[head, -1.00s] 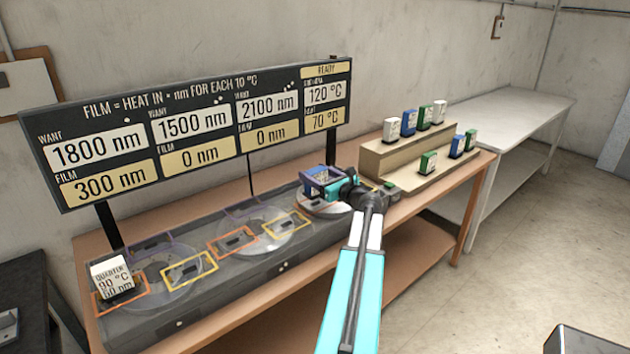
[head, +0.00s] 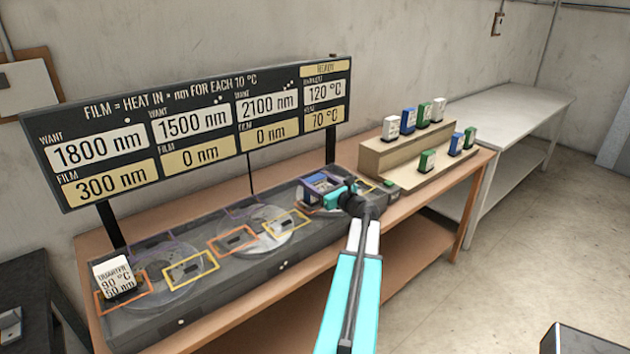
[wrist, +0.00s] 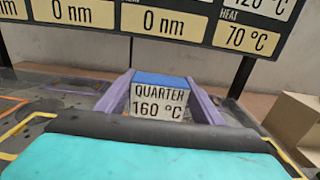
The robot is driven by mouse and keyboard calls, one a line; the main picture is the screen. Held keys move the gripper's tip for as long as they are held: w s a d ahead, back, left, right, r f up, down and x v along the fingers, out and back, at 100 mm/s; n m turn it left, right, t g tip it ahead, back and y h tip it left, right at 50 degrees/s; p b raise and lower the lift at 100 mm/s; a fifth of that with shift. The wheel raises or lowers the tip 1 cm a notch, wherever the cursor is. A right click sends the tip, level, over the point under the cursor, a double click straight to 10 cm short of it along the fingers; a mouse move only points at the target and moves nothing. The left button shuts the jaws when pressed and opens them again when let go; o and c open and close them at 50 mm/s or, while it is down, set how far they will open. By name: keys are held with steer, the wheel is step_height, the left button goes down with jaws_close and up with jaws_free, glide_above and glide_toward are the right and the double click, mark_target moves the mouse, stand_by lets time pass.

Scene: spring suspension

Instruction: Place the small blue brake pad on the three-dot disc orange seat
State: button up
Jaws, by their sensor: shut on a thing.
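The small blue brake pad (head: 318,181) is held in my gripper (head: 325,187) at the right-hand disc, under the 2100 nm panel. In the wrist view the pad (wrist: 158,97) reads "QUARTER 160 °C" and stands upright between my two purple fingers (wrist: 160,100). The three-dot disc (head: 312,208) is largely covered by my gripper and the pad. An orange edge (head: 299,193) of its seat shows just left of my gripper. I cannot tell whether the pad touches the seat.
The middle disc's orange seat (head: 230,240) looks empty of pads. A stepped stand (head: 385,158) with several pads is right of the discs. The sign board (head: 190,135) stands behind.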

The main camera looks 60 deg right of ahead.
steer(key=shift+f, duration=0.1)
steer(key=o, duration=1.3)
steer(key=b+v, duration=0.3)
steer(key=v, duration=0.8)
steer(key=shift+a, duration=0.1)
steer(key=shift+s+a+b, duration=0.15)
steer(key=shift+s+b, duration=0.15)
steer(key=shift+s, duration=0.15)
